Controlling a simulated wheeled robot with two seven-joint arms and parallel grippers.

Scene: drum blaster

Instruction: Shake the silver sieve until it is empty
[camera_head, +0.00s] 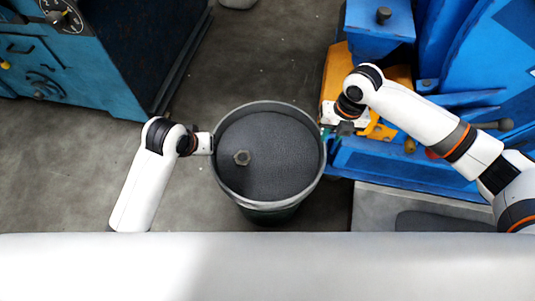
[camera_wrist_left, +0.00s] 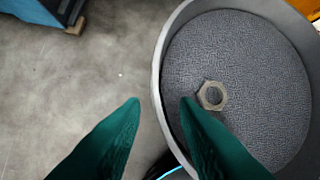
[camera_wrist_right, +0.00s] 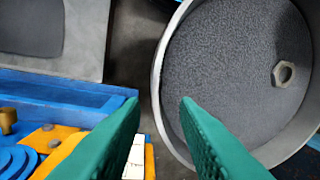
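The silver sieve (camera_head: 223,182) is a round grey pan with a raised rim and a dark mesh floor. It sits level over a dark bin (camera_head: 268,216). One hex nut (camera_head: 241,158) lies on the mesh, left of the middle; it also shows in the left wrist view (camera_wrist_left: 211,96) and the right wrist view (camera_wrist_right: 283,74). My left gripper (camera_wrist_left: 161,101) is at the left rim, and my right gripper (camera_wrist_right: 161,101) is at the right rim. Each has green fingers apart, one on the sieve side and one outside, with the rim passing between them.
A blue machine with orange parts (camera_head: 337,72) stands close on the right, beside my right gripper. A blue cabinet with a gauge (camera_head: 62,15) is at the upper left. The concrete floor (camera_head: 60,165) is clear on the left.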

